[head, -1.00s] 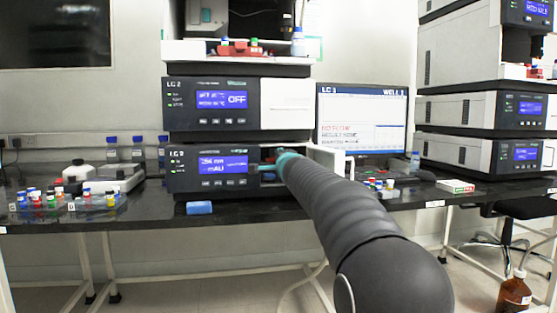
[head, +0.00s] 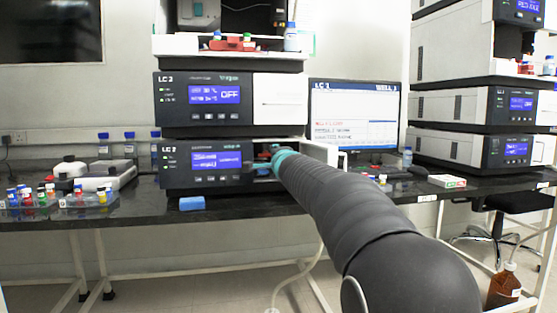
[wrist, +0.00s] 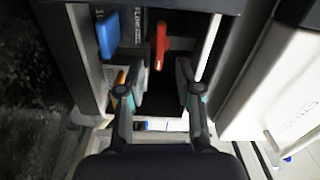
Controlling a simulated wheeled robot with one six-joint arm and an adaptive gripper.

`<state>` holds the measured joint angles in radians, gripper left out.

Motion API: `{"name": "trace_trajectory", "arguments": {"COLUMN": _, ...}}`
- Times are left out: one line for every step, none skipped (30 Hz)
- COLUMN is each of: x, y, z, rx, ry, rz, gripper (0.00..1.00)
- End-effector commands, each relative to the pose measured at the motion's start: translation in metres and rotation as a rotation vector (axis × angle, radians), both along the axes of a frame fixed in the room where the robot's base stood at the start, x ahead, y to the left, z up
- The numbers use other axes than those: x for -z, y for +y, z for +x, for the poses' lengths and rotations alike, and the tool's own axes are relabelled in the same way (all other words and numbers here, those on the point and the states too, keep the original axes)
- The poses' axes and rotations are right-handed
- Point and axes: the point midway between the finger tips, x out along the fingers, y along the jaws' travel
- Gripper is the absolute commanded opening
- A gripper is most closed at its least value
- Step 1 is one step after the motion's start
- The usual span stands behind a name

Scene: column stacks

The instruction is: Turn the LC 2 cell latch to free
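The lower module of the near stack (head: 203,180) has its right-hand compartment open. In the wrist view a red lever (wrist: 161,45) stands in this compartment beside a label reading FLOW CELL (wrist: 137,25). A blue lever (wrist: 108,36) is to its left. My gripper (wrist: 161,82) is open and empty at the compartment mouth, its fingers on either side of the red lever's line. The red lever's lower end lies just ahead of the fingertips, apparently untouched. In the head view my gripper (head: 267,160) is small at the opening, and my arm covers part of it.
The upper module (head: 203,108) shows OFF. An orange part (wrist: 121,78) sits close to the left finger. White panels and walls border the opening on both sides. A blue block (head: 191,203) lies on the black bench below. A monitor (head: 355,112) stands to the right.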

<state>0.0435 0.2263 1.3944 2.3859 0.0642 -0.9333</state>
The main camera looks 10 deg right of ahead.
Motion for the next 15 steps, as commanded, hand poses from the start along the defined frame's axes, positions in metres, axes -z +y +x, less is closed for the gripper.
{"name": "trace_trajectory", "arguments": {"x": -0.001, "y": 0.000, "z": -0.006, "rx": 0.000, "ry": -0.001, "rz": 0.001, "gripper": 0.34}}
{"name": "trace_trajectory", "arguments": {"x": -0.001, "y": 0.000, "z": -0.009, "rx": 0.000, "ry": -0.002, "rz": 0.001, "gripper": 0.34}}
{"name": "trace_trajectory", "arguments": {"x": -0.001, "y": 0.000, "z": -0.012, "rx": 0.000, "ry": -0.002, "rz": 0.001, "gripper": 0.34}}
{"name": "trace_trajectory", "arguments": {"x": -0.001, "y": 0.000, "z": -0.015, "rx": 0.000, "ry": -0.002, "rz": 0.001, "gripper": 0.34}}
{"name": "trace_trajectory", "arguments": {"x": -0.001, "y": 0.000, "z": -0.017, "rx": 0.000, "ry": -0.002, "rz": 0.001, "gripper": 0.34}}
{"name": "trace_trajectory", "arguments": {"x": -0.001, "y": 0.000, "z": -0.021, "rx": 0.001, "ry": -0.002, "rz": 0.001, "gripper": 0.34}}
{"name": "trace_trajectory", "arguments": {"x": -0.001, "y": 0.000, "z": -0.025, "rx": 0.001, "ry": -0.002, "rz": 0.001, "gripper": 0.34}}
{"name": "trace_trajectory", "arguments": {"x": -0.001, "y": 0.000, "z": -0.028, "rx": 0.001, "ry": -0.002, "rz": 0.001, "gripper": 0.34}}
{"name": "trace_trajectory", "arguments": {"x": -0.001, "y": 0.000, "z": -0.032, "rx": 0.001, "ry": -0.001, "rz": 0.001, "gripper": 0.34}}
{"name": "trace_trajectory", "arguments": {"x": -0.001, "y": 0.000, "z": -0.035, "rx": 0.001, "ry": -0.001, "rz": 0.000, "gripper": 0.34}}
{"name": "trace_trajectory", "arguments": {"x": -0.001, "y": 0.000, "z": -0.037, "rx": 0.001, "ry": -0.002, "rz": 0.000, "gripper": 0.34}}
{"name": "trace_trajectory", "arguments": {"x": -0.001, "y": 0.000, "z": -0.039, "rx": 0.001, "ry": -0.002, "rz": 0.000, "gripper": 0.34}}
{"name": "trace_trajectory", "arguments": {"x": 0.000, "y": 0.000, "z": -0.041, "rx": 0.001, "ry": -0.001, "rz": 0.000, "gripper": 0.34}}
{"name": "trace_trajectory", "arguments": {"x": 0.000, "y": 0.000, "z": -0.042, "rx": 0.001, "ry": -0.001, "rz": 0.000, "gripper": 0.34}}
{"name": "trace_trajectory", "arguments": {"x": 0.000, "y": 0.000, "z": -0.044, "rx": 0.001, "ry": -0.001, "rz": 0.000, "gripper": 0.34}}
